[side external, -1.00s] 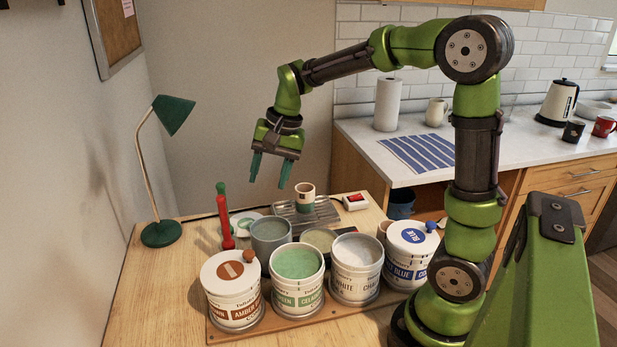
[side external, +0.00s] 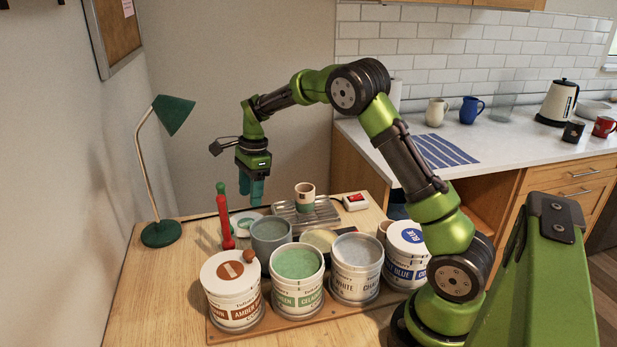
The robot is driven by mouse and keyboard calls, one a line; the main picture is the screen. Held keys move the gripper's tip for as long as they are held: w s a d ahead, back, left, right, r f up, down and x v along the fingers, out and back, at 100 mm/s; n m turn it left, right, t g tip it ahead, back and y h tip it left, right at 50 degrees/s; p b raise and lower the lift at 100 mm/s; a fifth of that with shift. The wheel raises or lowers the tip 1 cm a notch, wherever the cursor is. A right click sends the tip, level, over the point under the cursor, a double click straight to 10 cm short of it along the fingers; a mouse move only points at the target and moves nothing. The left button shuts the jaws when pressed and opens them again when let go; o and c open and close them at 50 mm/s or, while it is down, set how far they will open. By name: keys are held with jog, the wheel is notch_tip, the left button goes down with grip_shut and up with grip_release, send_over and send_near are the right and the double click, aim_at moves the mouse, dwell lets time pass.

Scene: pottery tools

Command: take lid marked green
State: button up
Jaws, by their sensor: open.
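A lid with a green mark (side external: 243,222) lies on the table at the back, between the red and green upright tool and the grey-blue pot. The pot hides part of it. My gripper (side external: 251,192) has teal fingers that point down. It is open and empty, above the lid and apart from it. The open jar of green glaze (side external: 297,285) stands on the wooden board in front, with no lid on it.
A jar with a brown-marked lid (side external: 230,290), an open white jar (side external: 356,270) and a jar with a blue-marked lid (side external: 406,255) share the board. The grey-blue pot (side external: 271,238), red and green tool (side external: 224,220), metal tray with a cup (side external: 305,205) and green lamp (side external: 162,235) stand nearby.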

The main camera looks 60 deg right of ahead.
aim_at(253, 219)
jog(key=f, duration=0.3)
jog(key=shift+w+a+f, duration=0.1)
jog(key=shift+a+f, duration=0.15)
jog(key=shift+f, duration=0.05)
jog(key=shift+d+f, duration=0.15)
jog(key=shift+f, duration=2.65)
grip_shut()
